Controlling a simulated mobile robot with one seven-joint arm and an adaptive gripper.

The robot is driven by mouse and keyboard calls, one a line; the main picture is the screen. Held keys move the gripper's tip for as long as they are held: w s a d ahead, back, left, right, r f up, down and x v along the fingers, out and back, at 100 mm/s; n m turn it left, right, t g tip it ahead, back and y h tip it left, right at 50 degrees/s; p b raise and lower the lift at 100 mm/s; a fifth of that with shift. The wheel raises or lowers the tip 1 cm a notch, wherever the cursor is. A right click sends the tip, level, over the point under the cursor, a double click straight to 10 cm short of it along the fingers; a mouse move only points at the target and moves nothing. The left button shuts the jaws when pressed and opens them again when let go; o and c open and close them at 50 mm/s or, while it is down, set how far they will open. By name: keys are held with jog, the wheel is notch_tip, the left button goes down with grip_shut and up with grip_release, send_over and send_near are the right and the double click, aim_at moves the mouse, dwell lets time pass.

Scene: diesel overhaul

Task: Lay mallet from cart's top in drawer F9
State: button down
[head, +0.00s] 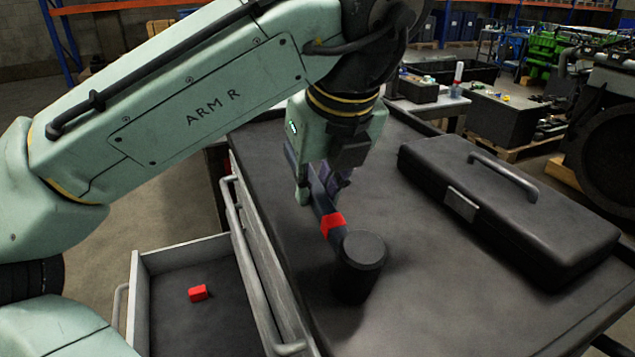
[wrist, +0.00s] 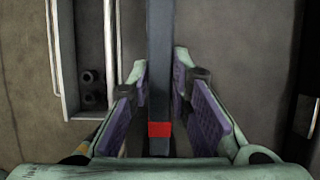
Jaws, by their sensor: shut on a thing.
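The mallet has a black cylindrical head (head: 358,268) and a dark handle with a red band (head: 332,224). My gripper (head: 322,188) is shut on the handle, over the cart's top (head: 430,290). The mallet's head points toward the camera; I cannot tell whether it touches the top. In the wrist view the handle (wrist: 160,70) runs between the purple finger pads (wrist: 160,100), and the mallet's head is hidden. An open drawer (head: 186,252) sticks out from the cart's left side, with a small red block (head: 198,293) inside. No drawer label is readable.
A black toolbox (head: 510,205) with a grey handle lies on the right of the cart's top. A grey rail (head: 250,265) runs along the cart's drawer side. The open drawer has free room.

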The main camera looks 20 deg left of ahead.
aim_at(317, 190)
jog(key=shift+r, duration=0.1)
dwell(0.3)
notch_tip(317, 190, up, 4)
jog(key=p, duration=0.5)
jog(key=shift+p, duration=0.3)
